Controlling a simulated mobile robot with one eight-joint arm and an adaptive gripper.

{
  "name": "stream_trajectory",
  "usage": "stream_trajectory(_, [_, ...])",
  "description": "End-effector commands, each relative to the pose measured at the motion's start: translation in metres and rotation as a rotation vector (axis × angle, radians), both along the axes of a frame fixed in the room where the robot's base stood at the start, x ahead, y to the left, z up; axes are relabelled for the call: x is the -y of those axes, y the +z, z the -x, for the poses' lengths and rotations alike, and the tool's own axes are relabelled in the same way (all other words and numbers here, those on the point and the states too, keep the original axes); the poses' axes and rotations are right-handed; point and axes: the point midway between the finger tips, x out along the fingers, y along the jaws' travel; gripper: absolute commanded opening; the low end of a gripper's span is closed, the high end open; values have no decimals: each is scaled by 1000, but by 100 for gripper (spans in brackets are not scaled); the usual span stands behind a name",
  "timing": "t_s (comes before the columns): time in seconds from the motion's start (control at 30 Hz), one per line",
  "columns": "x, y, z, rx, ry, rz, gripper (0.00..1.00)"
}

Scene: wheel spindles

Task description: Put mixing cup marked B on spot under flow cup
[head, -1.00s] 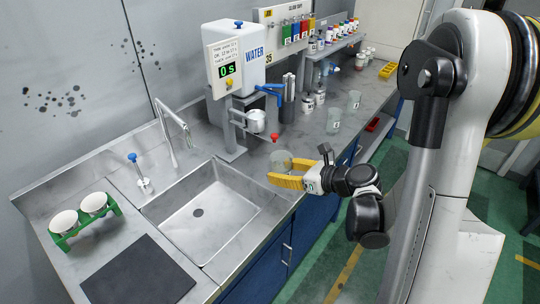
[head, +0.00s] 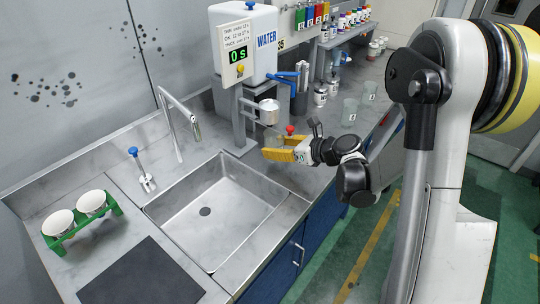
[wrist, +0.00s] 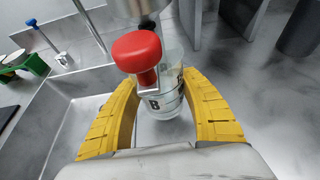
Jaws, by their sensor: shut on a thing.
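My gripper (head: 276,149) is shut on the clear mixing cup marked B (wrist: 170,108). In the wrist view the cup stands between the yellow fingers (wrist: 165,115), its letter B facing the camera. In the head view the cup is mostly hidden behind the fingers. The metal flow cup (head: 268,111) is on a stand beyond the sink, up and left of my gripper. A red knob (head: 290,130) shows just above my gripper; in the wrist view the knob (wrist: 138,52) covers part of the cup's rim. The spot under the flow cup is not clearly visible.
The sink (head: 215,212) lies at the front left. Two other clear cups (head: 349,110) stand on the bench to the right, near dark cylinders (head: 300,92).

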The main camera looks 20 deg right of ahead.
Motion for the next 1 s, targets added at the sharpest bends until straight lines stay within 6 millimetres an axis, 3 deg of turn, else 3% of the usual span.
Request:
stream_trajectory(0.23, [-13,-3,-17,1,2,0,15])
stream_trajectory(0.4, [-11,-36,-15,0,-1,-1,15])
stream_trajectory(0.8, [-11,-39,-15,1,-1,0,15])
stream_trajectory(0.83, [-11,-38,-15,0,-1,0,59])
stream_trajectory(0.87, [-11,-38,-15,0,-1,0,68])
stream_trajectory(0.9, [-11,-38,-15,0,-1,0,71])
stream_trajectory(1.0, [-11,-37,-15,0,-1,0,71])
